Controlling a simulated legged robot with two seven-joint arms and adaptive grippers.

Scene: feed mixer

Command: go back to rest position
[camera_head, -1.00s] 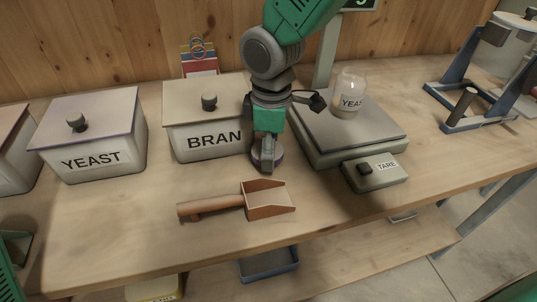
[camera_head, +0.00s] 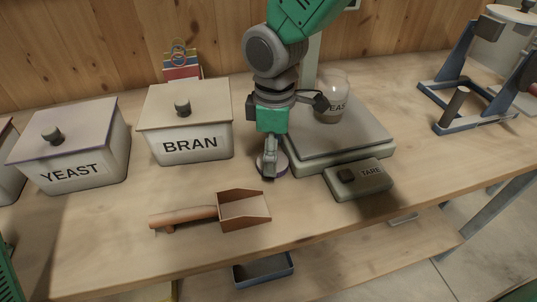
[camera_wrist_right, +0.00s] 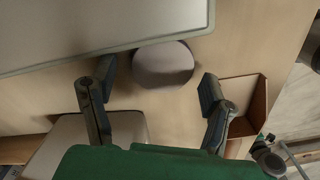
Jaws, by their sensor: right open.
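My right gripper (camera_head: 270,165) points down over the table between the bran bin and the scale. In the right wrist view its two fingers (camera_wrist_right: 155,92) are spread apart with nothing between their tips. A round greyish disc like a lid (camera_head: 281,169) shows right by the fingers, partly hidden by them in the head view. In the wrist view the disc (camera_wrist_right: 163,63) lies just beyond the fingertips; I cannot tell whether they touch it. My left gripper is not in view.
The glass yeast jar (camera_head: 332,103) stands on the scale (camera_head: 345,140), with the tare box (camera_head: 358,180) in front. The bran bin (camera_head: 189,148) and yeast bin (camera_head: 75,165) stand left. A scoop (camera_head: 244,209) lies near the front edge. A blue stand (camera_head: 480,119) is at the right.

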